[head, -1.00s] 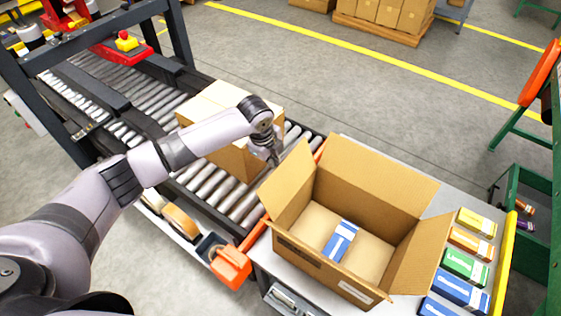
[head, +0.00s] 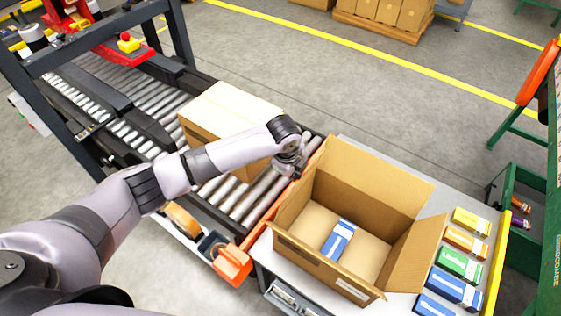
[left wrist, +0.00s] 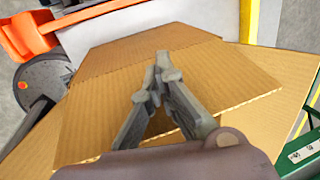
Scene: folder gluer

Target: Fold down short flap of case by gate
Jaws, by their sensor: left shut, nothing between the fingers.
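The open cardboard case (head: 330,278) stands on the grey table by the conveyor's end. Its short left flap (head: 292,208) is by the orange gate (head: 256,232) and now stands roughly upright; its exact angle is hard to tell. My left gripper (head: 297,175) is shut and empty, at the top of that flap on the conveyor side. In the left wrist view the shut fingers (left wrist: 162,62) lie over a cardboard panel (left wrist: 95,115); contact is unclear. A blue-and-white carton (head: 339,240) lies inside the case. My right gripper is out of view.
The far flap (head: 375,180) stands up and the right flap (head: 415,255) leans outward. Several small cartons (head: 460,262) line the table's right side, by a yellow edge (head: 496,262). A closed case (head: 230,115) sits on the rollers under my left arm.

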